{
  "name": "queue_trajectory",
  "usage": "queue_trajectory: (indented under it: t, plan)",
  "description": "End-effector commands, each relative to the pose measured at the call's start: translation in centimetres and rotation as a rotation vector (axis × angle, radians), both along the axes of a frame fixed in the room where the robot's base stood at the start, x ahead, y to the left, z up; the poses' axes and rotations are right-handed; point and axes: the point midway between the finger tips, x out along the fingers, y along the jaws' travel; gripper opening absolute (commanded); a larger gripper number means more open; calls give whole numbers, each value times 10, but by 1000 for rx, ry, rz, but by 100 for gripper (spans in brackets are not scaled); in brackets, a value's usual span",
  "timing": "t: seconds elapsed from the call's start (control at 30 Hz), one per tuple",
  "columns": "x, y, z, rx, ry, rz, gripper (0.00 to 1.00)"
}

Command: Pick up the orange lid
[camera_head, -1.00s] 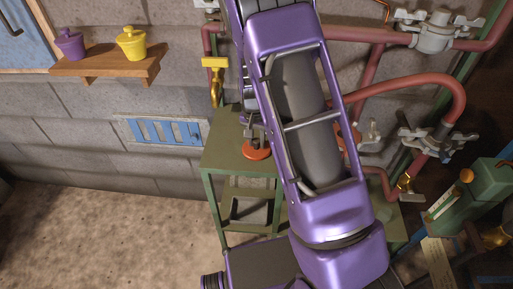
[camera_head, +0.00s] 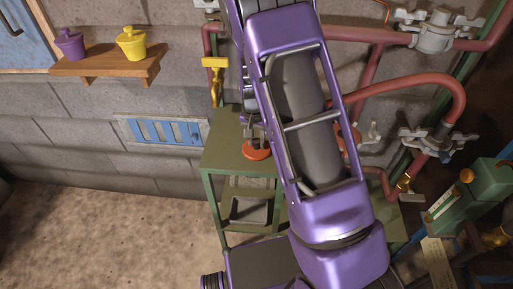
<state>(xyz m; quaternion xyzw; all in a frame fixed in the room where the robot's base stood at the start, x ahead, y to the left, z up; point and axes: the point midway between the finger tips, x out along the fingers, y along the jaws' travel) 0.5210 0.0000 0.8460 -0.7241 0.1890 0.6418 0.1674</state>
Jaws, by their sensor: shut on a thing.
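The orange lid (camera_head: 256,152) is a small round disc at the green stand (camera_head: 222,150), just left of my purple arm. My gripper (camera_head: 256,141) is directly above the lid, with its fingers shut on the lid's top. The fingertips are small and partly covered by my arm. I cannot tell whether the lid touches the stand top or is slightly above it.
A wooden shelf (camera_head: 105,64) on the wall holds a purple pot (camera_head: 70,45) and a yellow pot (camera_head: 131,44). Red pipes (camera_head: 420,85) with grey valves (camera_head: 436,38) run at the right. A green machine (camera_head: 475,198) stands at the far right. The floor at the left is clear.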

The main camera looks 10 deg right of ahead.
Motion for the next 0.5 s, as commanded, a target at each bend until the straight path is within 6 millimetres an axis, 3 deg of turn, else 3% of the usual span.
queue_trajectory:
  t: [0.37,0.5]
  plan:
    - [1,0,2,0,-2,0,0]
    - [1,0,13,1,-4,1,0]
